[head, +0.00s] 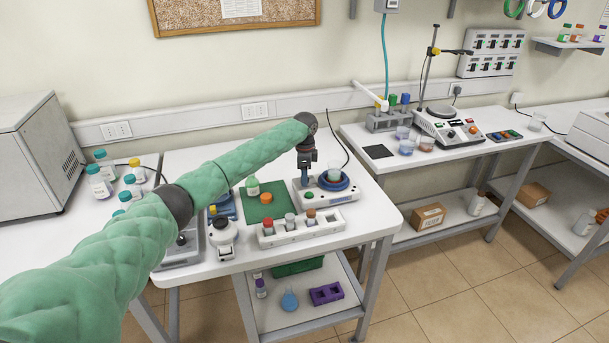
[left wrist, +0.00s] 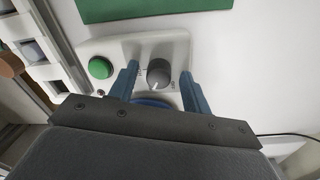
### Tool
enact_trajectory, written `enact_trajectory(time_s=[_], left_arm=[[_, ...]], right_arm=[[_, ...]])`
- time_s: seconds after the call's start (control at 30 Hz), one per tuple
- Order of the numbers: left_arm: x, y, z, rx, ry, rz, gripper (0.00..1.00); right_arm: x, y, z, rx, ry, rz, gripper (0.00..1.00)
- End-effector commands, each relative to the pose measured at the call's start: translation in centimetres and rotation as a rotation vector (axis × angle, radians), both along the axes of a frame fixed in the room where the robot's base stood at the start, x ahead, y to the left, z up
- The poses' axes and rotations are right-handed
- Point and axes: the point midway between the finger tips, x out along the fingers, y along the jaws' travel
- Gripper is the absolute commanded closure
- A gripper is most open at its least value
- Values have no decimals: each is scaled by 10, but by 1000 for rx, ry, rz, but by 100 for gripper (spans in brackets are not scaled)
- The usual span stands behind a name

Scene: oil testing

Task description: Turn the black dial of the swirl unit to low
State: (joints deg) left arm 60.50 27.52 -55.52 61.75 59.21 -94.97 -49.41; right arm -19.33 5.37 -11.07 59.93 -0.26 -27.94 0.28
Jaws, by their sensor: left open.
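The swirl unit (head: 316,206) is a white box on the left table in the head view, with a blue round top holding a clear beaker (head: 334,174). Its black dial (left wrist: 158,73) shows in the left wrist view with a white pointer mark; the labels around it are too small to read. A green button (left wrist: 101,68) sits beside the dial. My left gripper (left wrist: 157,82) is open, with one blue finger on each side of the dial. I cannot tell whether the fingers touch it. In the head view the left gripper (head: 305,178) points down over the unit's front and hides the dial.
A white rack (head: 300,232) with several capped vials stands in front of the unit. A green mat (head: 263,209) with a bottle lies to its left. My left arm crosses above the left part of the table. A black cable runs behind the unit.

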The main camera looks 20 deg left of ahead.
Motion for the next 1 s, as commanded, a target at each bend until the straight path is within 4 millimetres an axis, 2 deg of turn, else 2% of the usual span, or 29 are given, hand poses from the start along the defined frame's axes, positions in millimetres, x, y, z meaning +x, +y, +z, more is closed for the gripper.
enact_trajectory(time_s=[0.13,0.23,0.6,0.8,1.0], left_arm=[[0,0,6,0,-1,-1,52],[1,0,16,-1,-2,-1,52],[3,1,64,-1,-2,1,52],[3,1,76,-1,-1,1,52],[3,1,78,0,0,1,52]], right_arm=[[-3,1,-3,-1,11,-1,25],[-3,14,8,11,20,-4,25],[19,28,42,20,43,-14,25],[23,30,52,22,48,-17,25],[23,30,54,22,50,-18,25]])
